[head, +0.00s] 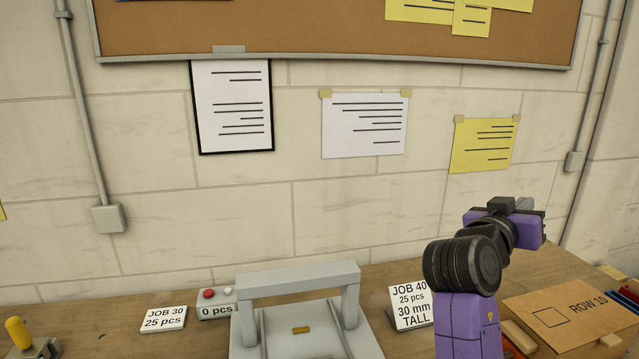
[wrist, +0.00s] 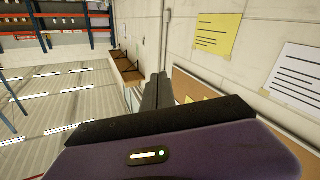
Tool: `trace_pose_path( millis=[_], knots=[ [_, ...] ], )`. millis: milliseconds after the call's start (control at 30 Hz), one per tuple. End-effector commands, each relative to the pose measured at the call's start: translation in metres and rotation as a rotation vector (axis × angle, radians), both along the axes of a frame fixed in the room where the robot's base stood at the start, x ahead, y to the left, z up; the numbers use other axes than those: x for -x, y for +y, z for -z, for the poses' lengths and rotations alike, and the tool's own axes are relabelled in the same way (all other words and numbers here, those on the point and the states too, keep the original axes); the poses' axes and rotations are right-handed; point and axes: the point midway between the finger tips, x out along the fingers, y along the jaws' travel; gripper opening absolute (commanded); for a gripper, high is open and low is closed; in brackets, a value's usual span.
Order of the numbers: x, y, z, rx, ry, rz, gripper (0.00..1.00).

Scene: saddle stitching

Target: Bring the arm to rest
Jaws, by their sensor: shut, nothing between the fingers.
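My arm rises at the right of the head view, purple with black joints. It is raised above the bench, in front of the wall. My gripper (wrist: 158,80) shows in the wrist view with its two dark fingers together and nothing between them. In the head view the gripper (head: 525,203) is small and partly hidden behind the wrist, pointing away from me. It touches nothing that I can see.
On the workbench (head: 110,345) stand a grey frame device (head: 298,280), a button box (head: 217,302), a JOB 30 card (head: 163,319) and a JOB 40 card (head: 410,307). The air around the gripper looks clear.

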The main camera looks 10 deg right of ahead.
Motion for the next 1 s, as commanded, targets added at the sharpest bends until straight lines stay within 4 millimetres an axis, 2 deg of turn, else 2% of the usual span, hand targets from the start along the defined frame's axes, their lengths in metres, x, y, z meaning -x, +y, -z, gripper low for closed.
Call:
trace_pose_path(
  millis=[33,167,233,367,467,567,700,867,1000],
  knots=[
    [-0.004,0.008,0.013,0.024,0.006,-0.053,0.00],
    [-0.013,0.035,0.045,0.084,0.012,-0.207,0.00],
    [-0.013,0.054,0.069,0.115,0.017,-0.301,0.00],
    [-0.003,0.093,0.118,0.157,0.015,-0.476,0.00],
    [0.014,0.123,0.154,0.172,0.005,-0.596,0.00],
    [0.038,0.150,0.188,0.173,-0.007,-0.703,0.00],
    [0.079,0.183,0.230,0.152,-0.032,-0.828,0.00],
    [0.133,0.213,0.269,0.102,-0.063,-0.941,0.00],
    [0.184,0.232,0.297,0.040,-0.089,-1.010,0.00]
  ],
)
